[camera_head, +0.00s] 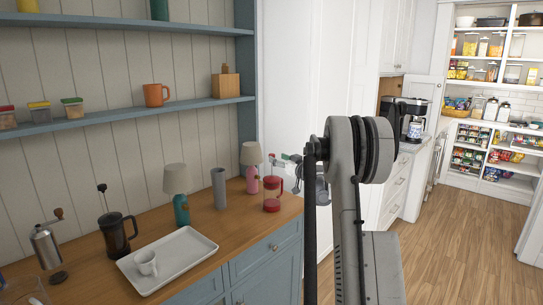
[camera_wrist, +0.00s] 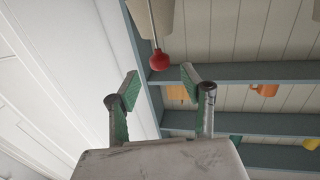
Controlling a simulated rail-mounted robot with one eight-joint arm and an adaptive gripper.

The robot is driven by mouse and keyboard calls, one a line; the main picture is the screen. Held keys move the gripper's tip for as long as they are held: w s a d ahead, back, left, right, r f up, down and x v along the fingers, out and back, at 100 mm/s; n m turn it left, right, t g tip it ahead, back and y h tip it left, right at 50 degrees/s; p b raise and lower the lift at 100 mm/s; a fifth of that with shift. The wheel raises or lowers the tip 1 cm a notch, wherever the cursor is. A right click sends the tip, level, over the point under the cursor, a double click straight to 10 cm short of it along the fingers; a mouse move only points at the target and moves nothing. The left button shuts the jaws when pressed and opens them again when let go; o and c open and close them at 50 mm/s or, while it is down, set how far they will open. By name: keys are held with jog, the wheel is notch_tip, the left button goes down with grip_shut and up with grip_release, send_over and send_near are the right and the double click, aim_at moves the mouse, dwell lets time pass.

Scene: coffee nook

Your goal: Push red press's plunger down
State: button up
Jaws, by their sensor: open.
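The red press (camera_head: 272,195) stands upright near the right end of the wooden counter, with a red lid and handle. In the wrist view its red plunger knob (camera_wrist: 159,61) sits on a thin pale rod, which comes in from the top edge. The plunger looks raised. My gripper (camera_wrist: 160,88) is open and empty, with its two green-padded fingers spread apart. In the head view my gripper (camera_head: 291,163) is small, close to the press's upper right, partly hidden by my arm.
A pink lamp (camera_head: 251,182) stands close behind the red press. A grey cylinder (camera_head: 219,188), teal lamp (camera_head: 181,210), white tray (camera_head: 150,277) and black press (camera_head: 115,241) stand farther left.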

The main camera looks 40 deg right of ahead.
aim_at(274, 156)
jog(key=w, duration=0.5)
jog(key=shift+w+d, duration=0.35)
grip_shut()
